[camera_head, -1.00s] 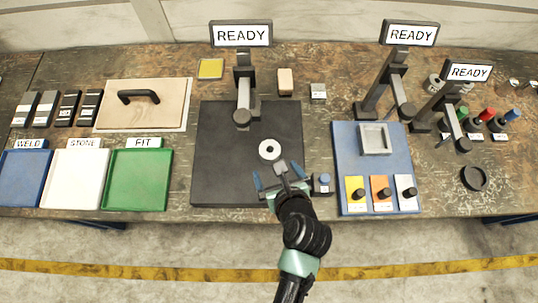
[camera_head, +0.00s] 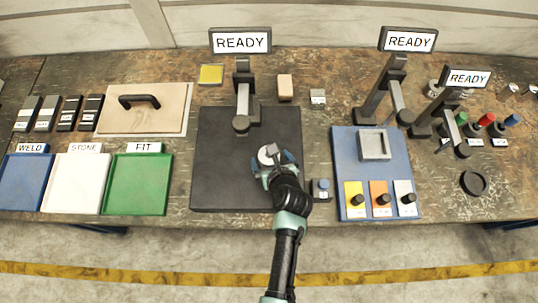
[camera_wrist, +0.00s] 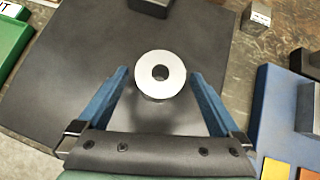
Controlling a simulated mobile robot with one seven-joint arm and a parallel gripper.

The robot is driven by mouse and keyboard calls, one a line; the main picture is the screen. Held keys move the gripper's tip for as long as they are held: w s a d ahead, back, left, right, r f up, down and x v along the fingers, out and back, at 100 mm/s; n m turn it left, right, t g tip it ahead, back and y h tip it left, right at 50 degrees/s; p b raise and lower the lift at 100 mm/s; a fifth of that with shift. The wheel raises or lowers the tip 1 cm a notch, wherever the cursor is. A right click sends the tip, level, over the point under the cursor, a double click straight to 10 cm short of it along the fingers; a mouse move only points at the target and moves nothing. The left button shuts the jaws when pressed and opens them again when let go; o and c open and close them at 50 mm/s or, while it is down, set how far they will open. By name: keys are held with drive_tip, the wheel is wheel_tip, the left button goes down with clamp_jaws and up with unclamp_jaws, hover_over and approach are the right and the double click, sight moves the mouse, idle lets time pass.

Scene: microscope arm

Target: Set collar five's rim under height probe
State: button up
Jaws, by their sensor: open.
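A pale ring-shaped collar (camera_head: 265,153) lies flat on the dark square plate (camera_head: 215,170); I cannot read a number on it. In the wrist view the collar (camera_wrist: 160,57) sits between the tips of my gripper (camera_wrist: 159,74), with its dark hole showing. My gripper (camera_head: 273,162) is open above the plate, its blue fingers on either side of the collar with gaps. It partly hides the collar in the head view. A grey probe stand (camera_head: 243,90) with a round dark tip rises at the plate's back, behind the collar, under a READY sign (camera_head: 240,42).
A blue board (camera_head: 345,150) with a grey tray and several knobbed colour blocks lies to the right. A small blue-topped block (camera_head: 321,186) stands by the plate's right edge. Two more probe-like stands (camera_head: 385,90) (camera_head: 440,110) stand right. Coloured trays (camera_head: 140,185) lie left.

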drive_tip(key=shift+x, duration=1.15)
clamp_jaws()
drive_tip(key=shift+w+r, duration=0.1)
drive_tip(key=shift+r, duration=0.05)
